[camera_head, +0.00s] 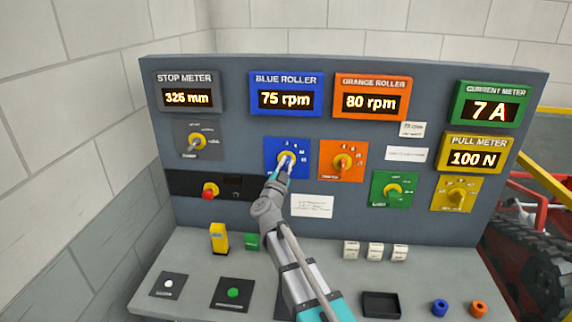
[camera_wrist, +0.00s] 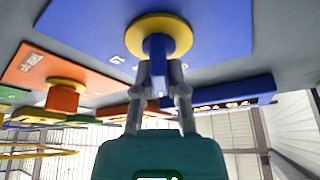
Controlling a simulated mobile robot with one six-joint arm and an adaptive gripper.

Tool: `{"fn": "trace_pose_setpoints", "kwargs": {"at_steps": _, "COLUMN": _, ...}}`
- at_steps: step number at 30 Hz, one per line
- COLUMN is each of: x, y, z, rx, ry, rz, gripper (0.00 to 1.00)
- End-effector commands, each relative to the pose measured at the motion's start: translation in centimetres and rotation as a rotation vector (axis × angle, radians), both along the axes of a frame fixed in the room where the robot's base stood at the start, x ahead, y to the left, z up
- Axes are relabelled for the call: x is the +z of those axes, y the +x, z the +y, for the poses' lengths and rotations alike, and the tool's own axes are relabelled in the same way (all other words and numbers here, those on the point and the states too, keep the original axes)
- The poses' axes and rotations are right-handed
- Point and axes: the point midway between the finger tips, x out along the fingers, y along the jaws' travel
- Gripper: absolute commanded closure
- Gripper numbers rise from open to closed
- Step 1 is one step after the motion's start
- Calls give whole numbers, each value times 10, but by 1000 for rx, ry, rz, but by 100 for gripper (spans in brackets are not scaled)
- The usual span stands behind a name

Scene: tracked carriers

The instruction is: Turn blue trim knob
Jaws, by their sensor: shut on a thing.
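The blue trim knob sits on a yellow disc on a blue square plate (camera_head: 273,147) in the upright panel, below the BLUE ROLLER display (camera_head: 286,94), which reads 75 rpm. In the head view my gripper (camera_head: 284,166) reaches up to the knob and covers part of it. In the wrist view the blue knob (camera_wrist: 154,45) stands out from its yellow disc (camera_wrist: 172,24). My gripper (camera_wrist: 161,84) has its two fingers on either side of the knob, shut on it.
An orange knob (camera_head: 342,161) is close on the right, under the ORANGE ROLLER display (camera_head: 370,98) reading 80 rpm. A red button (camera_head: 209,190) is at left. Green (camera_head: 394,190) and yellow (camera_head: 457,194) knobs are farther right. Small blocks stand on the desk (camera_head: 190,250).

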Motion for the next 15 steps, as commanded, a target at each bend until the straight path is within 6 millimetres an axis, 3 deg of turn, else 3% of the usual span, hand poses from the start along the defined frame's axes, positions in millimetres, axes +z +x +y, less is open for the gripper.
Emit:
{"fn": "trace_pose_setpoints", "kwargs": {"at_steps": 4, "x": 0, "y": 1, "z": 1, "rx": 0, "ry": -3, "rz": -1, "gripper": 100}}
{"fn": "trace_pose_setpoints", "kwargs": {"at_steps": 5, "x": 0, "y": 1, "z": 1, "rx": 0, "ry": -3, "rz": -1, "gripper": 79}}
{"fn": "trace_pose_setpoints", "kwargs": {"at_steps": 10, "x": 0, "y": 0, "z": 0, "rx": 0, "ry": -2, "rz": 0, "gripper": 49}}
{"fn": "trace_pose_setpoints", "kwargs": {"at_steps": 15, "x": 0, "y": 0, "z": 0, "rx": 0, "ry": -2, "rz": 0, "gripper": 49}}
